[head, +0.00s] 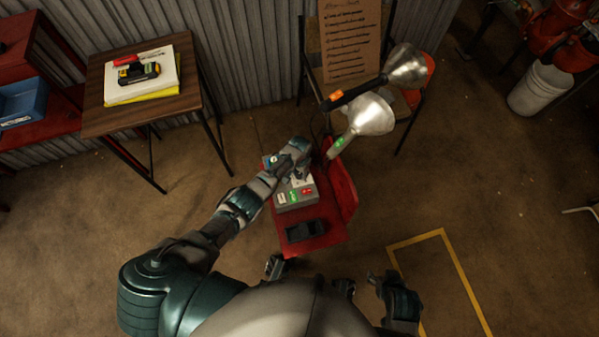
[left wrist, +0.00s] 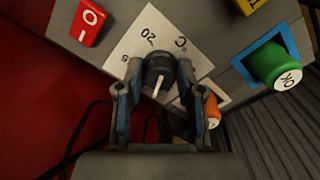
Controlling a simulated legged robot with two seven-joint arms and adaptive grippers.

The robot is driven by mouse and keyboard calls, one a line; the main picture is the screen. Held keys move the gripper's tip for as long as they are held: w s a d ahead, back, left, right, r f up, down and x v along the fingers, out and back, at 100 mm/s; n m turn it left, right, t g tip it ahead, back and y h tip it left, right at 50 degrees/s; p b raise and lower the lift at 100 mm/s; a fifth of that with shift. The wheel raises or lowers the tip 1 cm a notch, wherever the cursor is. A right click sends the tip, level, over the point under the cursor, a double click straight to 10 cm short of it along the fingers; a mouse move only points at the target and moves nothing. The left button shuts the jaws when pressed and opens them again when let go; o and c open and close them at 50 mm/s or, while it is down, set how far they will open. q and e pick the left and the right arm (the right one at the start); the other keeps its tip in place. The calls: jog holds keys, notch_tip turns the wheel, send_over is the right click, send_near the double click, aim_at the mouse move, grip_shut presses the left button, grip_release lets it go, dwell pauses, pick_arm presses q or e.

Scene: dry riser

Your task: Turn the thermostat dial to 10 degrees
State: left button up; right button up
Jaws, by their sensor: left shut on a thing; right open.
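The thermostat dial (left wrist: 160,69) is a dark round knob with a white pointer line, on a pale scale plate (left wrist: 142,42). The pointer slants toward the bottom of the left wrist view. A "20" and "°C" are readable; much of the scale is hidden by the gripper. My left gripper (left wrist: 162,78) is shut on the dial, one finger on each side. In the head view the left gripper (head: 291,165) is over the back of the grey control box (head: 296,201) and hides the dial. My right gripper (head: 380,282) is open and empty, low in the head view, apart from the box.
A red rocker switch (left wrist: 88,22), a green OK button (left wrist: 278,66) and an orange part (left wrist: 212,111) are near the dial. The box stands on a red seat (head: 325,238) with a black tray (head: 305,231). Metal lamps (head: 371,114) stand close behind.

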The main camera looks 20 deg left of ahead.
pick_arm(q)
jog(key=m, duration=0.3)
jog(key=shift+s+f, duration=0.2)
jog(key=shift+m, duration=0.8)
pick_arm(e)
jog(key=shift+s+d+f, duration=0.1)
jog(key=shift+s+d, duration=0.05)
jog(key=shift+s, duration=0.3)
pick_arm(q)
jog(key=o, duration=1.2)
jog(key=shift+w, duration=0.1)
jog(key=shift+c, duration=0.2)
jog(key=shift+w+r, duration=0.1)
pick_arm(e)
jog(key=shift+w, duration=0.2)
pick_arm(q)
jog(key=shift+r, duration=0.1)
